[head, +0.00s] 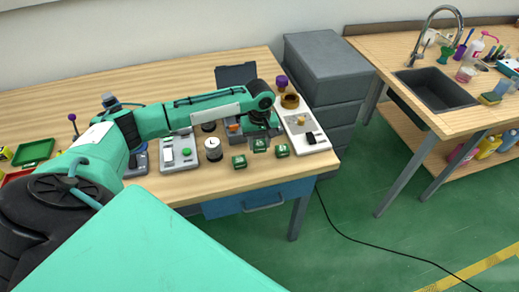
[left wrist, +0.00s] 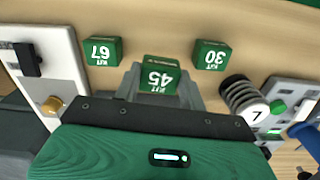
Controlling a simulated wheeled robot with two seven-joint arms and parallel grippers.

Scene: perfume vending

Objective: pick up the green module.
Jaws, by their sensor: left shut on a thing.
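Three small green modules are in view near the table's front edge. The middle one, marked "KIT 45" (left wrist: 158,77), is between the fingers of my left gripper (left wrist: 162,88), which is shut on it. The same module (head: 260,145) shows in the head view below my left gripper (head: 262,134). I cannot tell whether it is clear of the table top. The "KIT 30" module (left wrist: 210,55) and the "KIT 67" module (left wrist: 103,51) stand apart on either side. In the head view they are the left module (head: 239,162) and the right module (head: 282,150). My right gripper is not in view.
A white-topped device (head: 304,124) stands right of the modules. Grey drawers (head: 328,62) stand behind the table's right end. The table front (head: 225,185) is clear.

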